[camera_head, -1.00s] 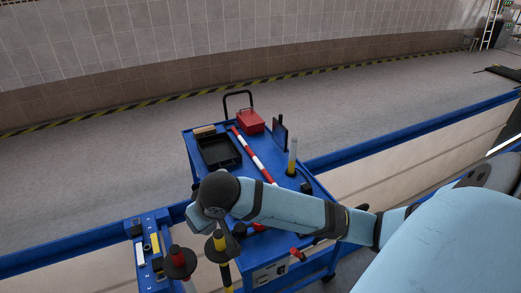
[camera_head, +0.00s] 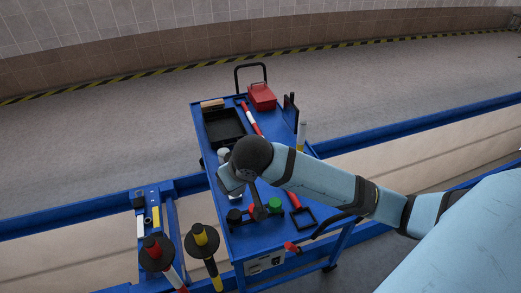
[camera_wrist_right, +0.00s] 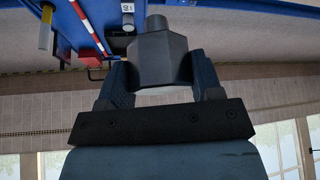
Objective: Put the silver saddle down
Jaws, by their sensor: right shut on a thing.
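My right gripper (camera_wrist_right: 158,75) is shut on a dark grey faceted block with a round stub, which I take to be the silver saddle (camera_wrist_right: 163,55). The block sits between the two fingers in the right wrist view. In the head view my right arm reaches in from the right over the blue trolley (camera_head: 258,237), with its wrist above the trolley's near half. The arm largely hides the held piece there. I cannot tell whether it touches the trolley top. My left gripper is not in view.
The trolley carries a black tray (camera_head: 224,128), a red box (camera_head: 262,96), a red-and-white bar (camera_head: 251,120) and a green-and-black piece (camera_head: 235,216). A red-handled black frame (camera_head: 304,217) lies at the right. Two disc-topped poles (camera_head: 202,241) stand left of the trolley.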

